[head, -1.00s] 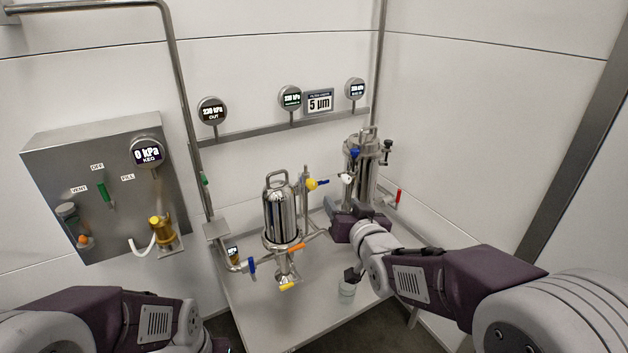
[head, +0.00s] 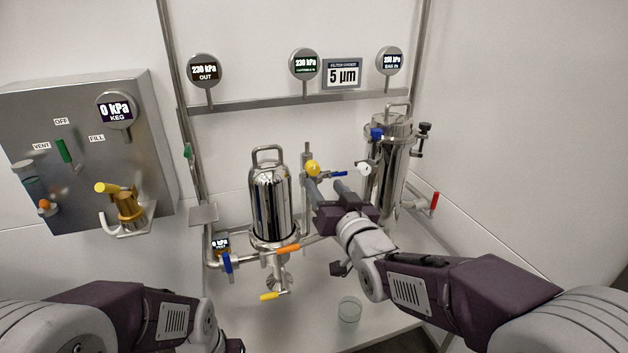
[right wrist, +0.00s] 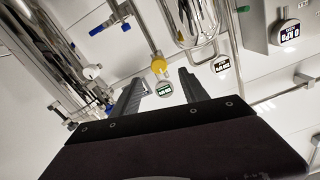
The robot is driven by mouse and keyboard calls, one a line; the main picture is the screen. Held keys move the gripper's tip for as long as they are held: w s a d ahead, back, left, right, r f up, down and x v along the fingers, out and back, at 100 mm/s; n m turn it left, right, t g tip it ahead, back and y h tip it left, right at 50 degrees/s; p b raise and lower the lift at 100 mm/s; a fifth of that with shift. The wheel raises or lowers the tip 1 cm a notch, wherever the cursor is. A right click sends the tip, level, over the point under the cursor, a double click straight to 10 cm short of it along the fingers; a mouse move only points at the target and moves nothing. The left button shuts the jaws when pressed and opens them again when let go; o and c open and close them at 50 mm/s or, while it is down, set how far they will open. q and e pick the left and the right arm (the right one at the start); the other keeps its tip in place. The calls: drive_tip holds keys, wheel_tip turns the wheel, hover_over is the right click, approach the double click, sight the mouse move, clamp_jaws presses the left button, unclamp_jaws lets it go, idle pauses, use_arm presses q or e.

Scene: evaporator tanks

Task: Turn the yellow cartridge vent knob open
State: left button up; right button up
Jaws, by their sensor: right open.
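The yellow cartridge vent knob (head: 313,168) is round and sits at the top of a thin steel fitting, just right of the shiny cartridge housing (head: 271,204). My right gripper (head: 326,186) is open and empty, its fingers pointing toward the knob from slightly below and to the right. In the right wrist view the knob (right wrist: 158,65) lies beyond and between the two spread fingertips (right wrist: 160,80). I see no clear contact with it. My left arm shows at the lower left, but its gripper is not in view.
A second steel housing (head: 389,165) stands at right. A glass cup (head: 349,309) is on the table below my right arm. Gauges line the rail behind.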

sight(314, 171)
drive_tip(key=x, duration=0.9)
drive_tip(key=shift+w+f+b, duration=0.1)
drive_tip(key=shift+b, duration=0.2)
clamp_jaws()
